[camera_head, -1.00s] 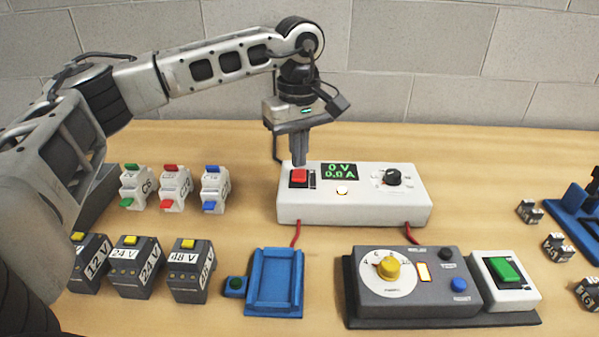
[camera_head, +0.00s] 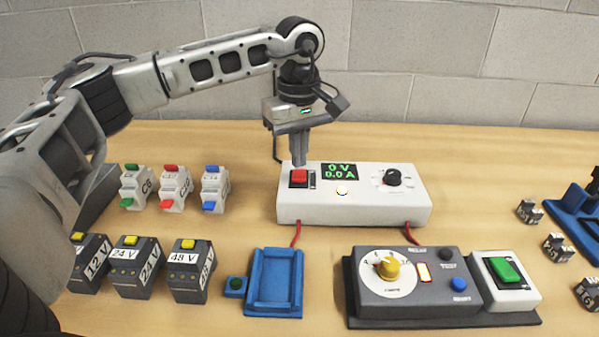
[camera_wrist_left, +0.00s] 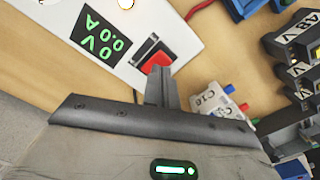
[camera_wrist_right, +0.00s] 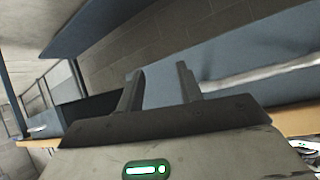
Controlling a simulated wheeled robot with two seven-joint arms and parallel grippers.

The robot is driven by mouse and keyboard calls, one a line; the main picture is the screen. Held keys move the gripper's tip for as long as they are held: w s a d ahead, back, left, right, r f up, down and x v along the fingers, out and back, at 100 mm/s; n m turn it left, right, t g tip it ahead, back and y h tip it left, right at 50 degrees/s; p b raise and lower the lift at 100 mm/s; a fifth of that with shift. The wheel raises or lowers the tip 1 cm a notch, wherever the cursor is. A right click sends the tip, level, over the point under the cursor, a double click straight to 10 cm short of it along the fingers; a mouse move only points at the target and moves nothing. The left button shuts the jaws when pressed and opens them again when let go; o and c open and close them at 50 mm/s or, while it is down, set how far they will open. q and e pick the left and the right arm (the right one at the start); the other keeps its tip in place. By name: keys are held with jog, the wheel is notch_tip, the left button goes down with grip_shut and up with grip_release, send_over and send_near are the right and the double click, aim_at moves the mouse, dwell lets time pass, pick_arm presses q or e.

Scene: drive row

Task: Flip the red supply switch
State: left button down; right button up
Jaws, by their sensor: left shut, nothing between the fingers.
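The red supply switch (camera_head: 299,177) is a rocker on the left of the white power supply box (camera_head: 350,210). The box's display (camera_head: 339,171) reads 0 V and 0.0 A. My left gripper (camera_head: 298,163) points down at the switch's back edge, its fingers shut and empty. In the left wrist view the fingertips (camera_wrist_left: 158,70) are right beside the red switch (camera_wrist_left: 158,62); I cannot tell whether they touch it. My right gripper (camera_wrist_right: 160,75) shows only in its own wrist view, with its fingers apart and nothing between them.
Breakers (camera_head: 174,190) and battery blocks (camera_head: 135,268) stand at the left. A blue tray (camera_head: 275,310) and a grey dial box (camera_head: 415,300) with a green switch (camera_head: 505,270) lie in front. A black knob (camera_head: 393,177) is on the supply's right. Bare table lies behind the supply.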

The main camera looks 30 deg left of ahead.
aim_at(299, 176)
pick_arm(q)
jog(key=shift+f+b, duration=0.95)
jog(key=shift+f, duration=0.5)
dwell(0.9)
jog(key=shift+r+p, duration=2.85)
jog(key=shift+r, duration=0.75)
jog(key=shift+f, duration=0.1)
